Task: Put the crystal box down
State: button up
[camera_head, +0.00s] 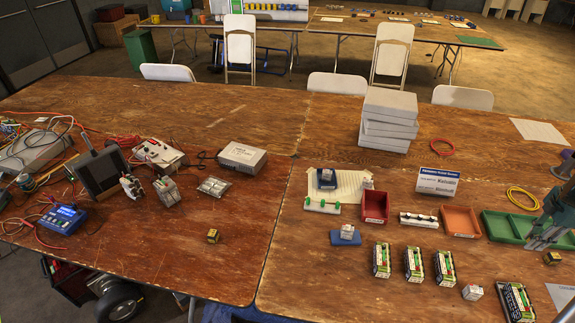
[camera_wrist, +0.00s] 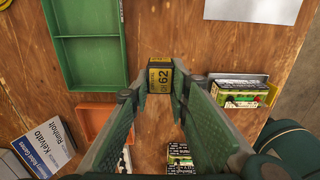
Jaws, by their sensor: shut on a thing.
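The crystal box (camera_wrist: 160,76), a small yellow and black block marked 62, sits between my fingertips in the wrist view. My gripper (camera_wrist: 160,88) is shut on it, with one finger against each side. In the head view my gripper (camera_head: 545,243) is at the right edge, pointing down, with the small box (camera_head: 552,258) at its tips. The box is at or just above the wooden table (camera_head: 390,290); I cannot tell if it touches. A similar small yellow and dark box (camera_head: 212,236) stands on the left table.
A green tray (camera_head: 508,228) and an orange bin (camera_head: 461,222) lie beside my gripper. Bare wood shows around the box.

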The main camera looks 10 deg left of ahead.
jog(key=w+a+n, duration=0.2)
jog(key=w+a, duration=0.4)
jog(key=a, duration=0.7)
jog(key=w+a+n, duration=0.3)
jog(key=w+a, duration=0.2)
jog(key=a, duration=0.8)
jog(key=w+a+n, duration=0.2)
jog(key=w+a, duration=0.4)
jog(key=a, duration=0.7)
jog(key=s+a+n, duration=0.1)
jog(key=a+n, duration=0.1)
jog(key=a, duration=1.2)
jog(key=s+a+n, duration=0.2)
jog(key=a, duration=1.1)
jog(key=s+a+n+p, duration=0.1)
jog(key=s+a+n, duration=0.1)
jog(key=a, duration=1.2)
jog(key=shift+a+r+n, duration=0.1)
jog(key=shift+a+n, duration=0.2)
jog(key=s+a+n, duration=0.2)
jog(key=s+a, duration=0.5)
jog(key=a, duration=0.4)
jog(key=s+a+n, duration=0.2)
jog(key=s+a, duration=0.5)
jog(key=a, duration=0.5)
jog(key=shift+a, duration=0.2)
jog(key=shift+w, duration=0.1)
send_over(242, 224)
jog(key=shift+f, duration=3.1)
